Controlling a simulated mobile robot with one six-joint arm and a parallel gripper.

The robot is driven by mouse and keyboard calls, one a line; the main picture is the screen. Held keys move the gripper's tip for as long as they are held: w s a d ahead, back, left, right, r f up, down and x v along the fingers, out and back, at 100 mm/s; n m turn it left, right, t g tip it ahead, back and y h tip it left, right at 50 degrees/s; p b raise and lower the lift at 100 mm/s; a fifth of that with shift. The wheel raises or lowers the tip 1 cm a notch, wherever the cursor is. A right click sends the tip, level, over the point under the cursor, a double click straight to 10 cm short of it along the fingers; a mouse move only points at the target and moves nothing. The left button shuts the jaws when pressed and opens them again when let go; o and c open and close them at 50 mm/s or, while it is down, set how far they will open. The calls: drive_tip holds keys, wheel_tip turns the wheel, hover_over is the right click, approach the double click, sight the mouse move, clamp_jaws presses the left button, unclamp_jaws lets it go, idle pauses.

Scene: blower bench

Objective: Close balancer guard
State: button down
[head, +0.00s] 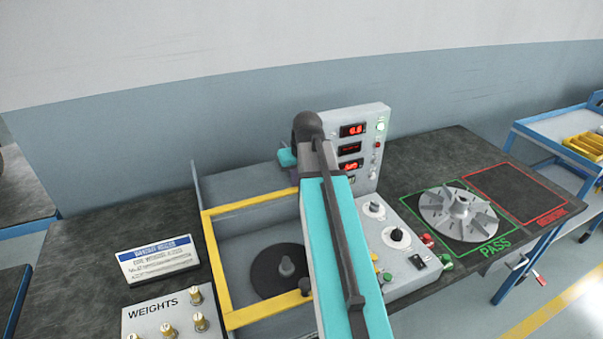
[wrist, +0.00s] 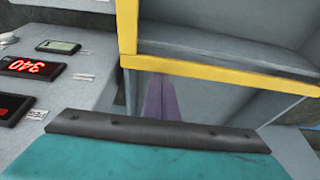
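The balancer guard (head: 216,268) is a yellow frame around a see-through middle, on the balancer left of my arm in the head view. A dark disc with a grey hub (head: 287,266) shows through it. I cannot tell the guard's exact angle. In the wrist view, a corner of the yellow frame (wrist: 225,72) crosses the upper right.
The control panel (head: 370,125) with red displays stands behind my arm. A finned impeller (head: 458,210) sits on the green PASS square at right, beside an empty red square (head: 515,194). A WEIGHTS board (head: 150,312) and a sign card (head: 158,260) lie at the left.

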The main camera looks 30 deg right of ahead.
drive_tip(key=s, duration=0.3)
drive_tip(key=shift+s+a, duration=0.1)
drive_tip(key=shift+a, duration=0.05)
drive_tip(key=shift+s+f, duration=0.1)
drive_tip(key=shift+f, duration=0.05)
drive_tip(key=shift+s, duration=0.1)
drive_tip(key=w, duration=0.4)
drive_tip(key=b+v, duration=0.1)
drive_tip(key=v, duration=0.9)
drive_tip(key=shift+w+d, duration=0.3)
drive_tip(key=shift+w, duration=0.1)
idle(0.7)
